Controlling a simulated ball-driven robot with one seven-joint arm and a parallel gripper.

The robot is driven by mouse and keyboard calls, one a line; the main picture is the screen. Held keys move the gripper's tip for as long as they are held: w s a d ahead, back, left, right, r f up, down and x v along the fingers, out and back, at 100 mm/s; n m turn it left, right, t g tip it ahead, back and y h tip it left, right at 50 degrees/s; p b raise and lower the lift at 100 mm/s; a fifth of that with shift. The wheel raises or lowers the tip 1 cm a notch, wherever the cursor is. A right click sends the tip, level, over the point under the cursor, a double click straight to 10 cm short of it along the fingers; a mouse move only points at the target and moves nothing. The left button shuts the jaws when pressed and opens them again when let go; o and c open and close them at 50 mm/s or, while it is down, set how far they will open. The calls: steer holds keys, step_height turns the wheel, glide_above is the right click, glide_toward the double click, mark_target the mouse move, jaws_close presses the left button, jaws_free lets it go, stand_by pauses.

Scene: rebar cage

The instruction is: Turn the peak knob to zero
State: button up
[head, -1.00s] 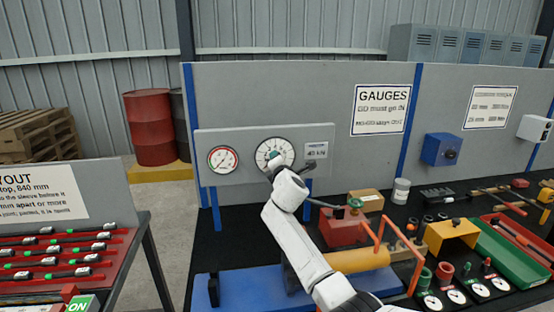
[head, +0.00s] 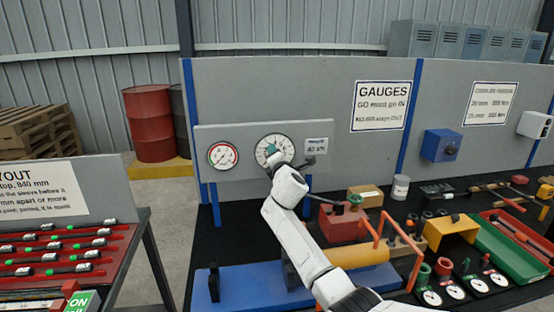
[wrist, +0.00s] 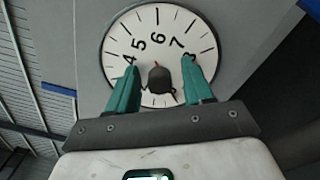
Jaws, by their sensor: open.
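The peak knob (wrist: 160,80) is a small dark knob at the middle of a round white dial (wrist: 150,30) with black numerals. A small red mark shows at its upper edge, towards the numerals 5 and 6. My gripper (wrist: 159,64) has its two green fingers apart, one on each side of the knob; I see gaps between them and the knob. How deep the fingertips reach is unclear. In the head view the dial (head: 262,148) is on the grey panel, and my gripper (head: 272,153) partly covers its centre.
A red-rimmed gauge (head: 223,156) is left of the dial and a small display (head: 317,146) right of it, its text blurred. Below stands a blue bench fixture (head: 240,284) with an orange cylinder (head: 358,253). A red block (head: 338,226) sits close right of my arm.

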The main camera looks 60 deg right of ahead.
steer(key=v, duration=1.1)
steer(key=shift+p, duration=0.35)
steer(key=shift+w+f, duration=0.1)
steer(key=shift+w, duration=0.05)
steer(key=s+a+f+m+g+y, duration=0.1)
steer(key=s+a+f+m+y, duration=0.2)
steer(key=a+f, duration=0.5)
steer(key=s+a+f+m+g+y, duration=0.1)
steer(key=a+f+m+y, duration=0.35)
steer(key=a, duration=0.65)
steer(key=s+a+f+m+g+y, duration=0.15)
steer(key=a+f+m, duration=0.35)
steer(key=a, duration=0.5)
steer(key=s+a+f+m+g+y, duration=0.25)
steer(key=s+a+f+y, duration=0.2)
steer(key=s+a, duration=0.6)
steer(key=s+d+f+g+b, duration=0.1)
steer(key=s+f+g, duration=0.3)
steer(key=s+f, duration=0.4)
steer(key=s+b, duration=0.1)
steer(key=s, duration=0.2)
steer(key=shift+s+d+f+g, duration=0.35)
steer(key=shift+s+g, duration=0.05)
